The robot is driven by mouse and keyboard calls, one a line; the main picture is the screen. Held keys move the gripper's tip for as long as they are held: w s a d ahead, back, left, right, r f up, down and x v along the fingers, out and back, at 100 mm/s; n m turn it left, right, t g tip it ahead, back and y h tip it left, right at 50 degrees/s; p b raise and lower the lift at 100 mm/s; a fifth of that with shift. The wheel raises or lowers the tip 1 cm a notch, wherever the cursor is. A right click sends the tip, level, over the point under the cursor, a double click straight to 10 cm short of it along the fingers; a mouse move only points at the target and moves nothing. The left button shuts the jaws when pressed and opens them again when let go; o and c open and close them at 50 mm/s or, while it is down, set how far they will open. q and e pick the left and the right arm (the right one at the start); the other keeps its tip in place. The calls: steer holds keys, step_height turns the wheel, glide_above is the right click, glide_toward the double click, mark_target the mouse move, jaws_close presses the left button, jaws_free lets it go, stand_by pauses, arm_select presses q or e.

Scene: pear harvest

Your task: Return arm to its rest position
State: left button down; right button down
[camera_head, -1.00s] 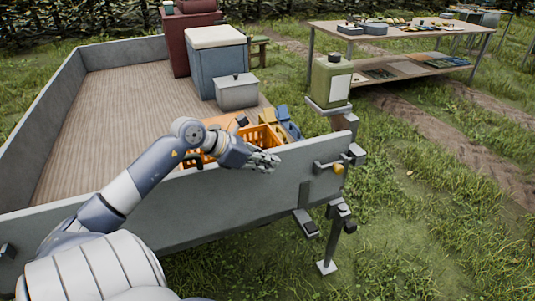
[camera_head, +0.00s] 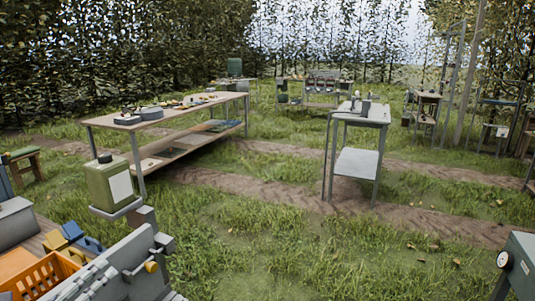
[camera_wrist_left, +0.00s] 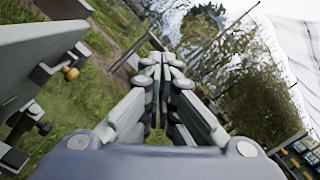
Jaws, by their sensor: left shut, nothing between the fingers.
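My left gripper (camera_wrist_left: 160,68) shows in the left wrist view with its two grey fingers closed together and nothing between them. In the head view, what looks like its grey fingers (camera_head: 98,279) shows at the bottom left, in front of the trailer's side wall (camera_head: 136,256). The rest of the left arm is out of the head view. My right gripper is in neither view.
An orange crate (camera_head: 42,274) lies in the trailer at bottom left, with a green canister (camera_head: 108,184) at its corner. A long wooden table (camera_head: 178,113) and a narrow grey table (camera_head: 358,118) stand beyond. Grass lies between. A grey-green box (camera_head: 522,262) is at bottom right.

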arm_select(q)
steer(key=s+a+f+n+g+y, duration=0.1)
steer(key=s+f+n+g+y, duration=0.25)
steer(key=f+n+y, duration=0.65)
steer(key=s+a+f+n+g+y, duration=0.2)
steer(key=s+f+n, duration=0.35)
steer(key=n, duration=0.95)
steer(key=s+d+f+n+g+h, duration=0.45)
steer(key=s+d+f+g, duration=0.6)
steer(key=s+d, duration=0.55)
step_height(320, 180, down, 26)
steer(key=s+p, duration=0.1)
steer(key=p, duration=0.1)
steer(key=s+a+f+g+p, duration=0.1)
steer(key=s+a+f, duration=0.1)
steer(key=s+f, duration=1.2)
steer(key=s, duration=0.3)
steer(key=shift+h+p, duration=0.3)
steer(key=shift+h, duration=0.05)
